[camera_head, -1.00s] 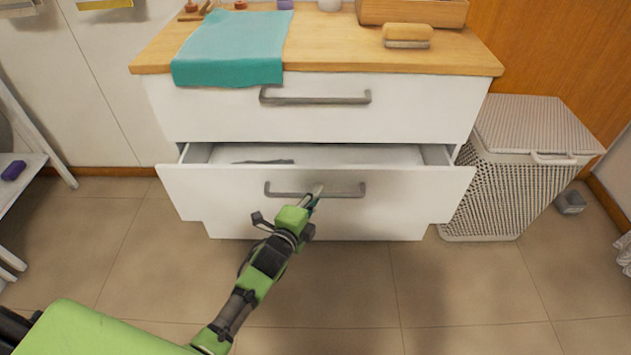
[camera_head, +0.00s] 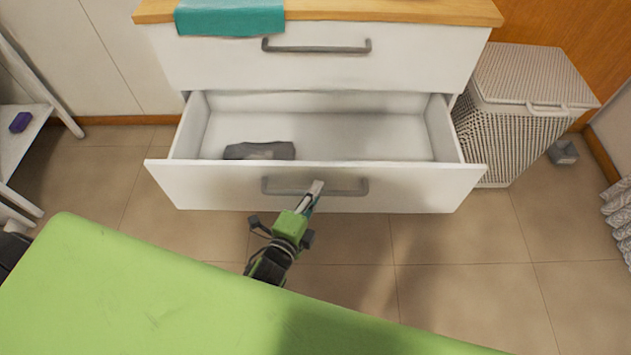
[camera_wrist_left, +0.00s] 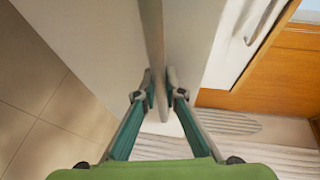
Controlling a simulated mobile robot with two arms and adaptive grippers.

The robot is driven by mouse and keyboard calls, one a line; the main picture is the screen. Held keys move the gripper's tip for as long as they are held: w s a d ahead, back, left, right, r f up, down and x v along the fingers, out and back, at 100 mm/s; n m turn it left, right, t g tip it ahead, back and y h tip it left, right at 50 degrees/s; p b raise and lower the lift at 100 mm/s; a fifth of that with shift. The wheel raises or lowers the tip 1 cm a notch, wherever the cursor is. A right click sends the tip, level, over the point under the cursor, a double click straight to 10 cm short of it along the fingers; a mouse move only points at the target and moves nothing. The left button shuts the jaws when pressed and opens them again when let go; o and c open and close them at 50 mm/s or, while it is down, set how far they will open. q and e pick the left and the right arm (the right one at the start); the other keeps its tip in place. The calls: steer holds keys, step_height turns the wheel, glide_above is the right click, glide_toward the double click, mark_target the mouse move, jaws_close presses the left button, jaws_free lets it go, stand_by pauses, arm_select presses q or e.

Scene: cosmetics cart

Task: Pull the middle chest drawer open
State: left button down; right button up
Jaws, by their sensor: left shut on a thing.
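The middle chest drawer (camera_head: 400,188) is pulled well out in the head view, its white inside showing. A dark grey item (camera_head: 259,151) lies in it at the left. My left gripper (camera_head: 314,192) is shut on the drawer's grey bar handle (camera_head: 345,187), near the middle of the bar. In the left wrist view, the two fingers (camera_wrist_left: 160,85) close from both sides on the handle bar (camera_wrist_left: 153,35). The right gripper is not in view.
The top drawer (camera_head: 320,70) is shut above, with a teal cloth (camera_head: 230,18) hanging over the wooden top. A white laundry basket (camera_head: 515,110) stands close to the chest's right side. A white shelf (camera_head: 22,135) stands at the left. Floor is free at the front right.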

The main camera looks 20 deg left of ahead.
arm_select(q)
steer(key=shift+s, duration=0.25)
steer(key=c, duration=2.1)
jaws_free()
steer(key=v, duration=1.2)
steer(key=shift+w, duration=0.1)
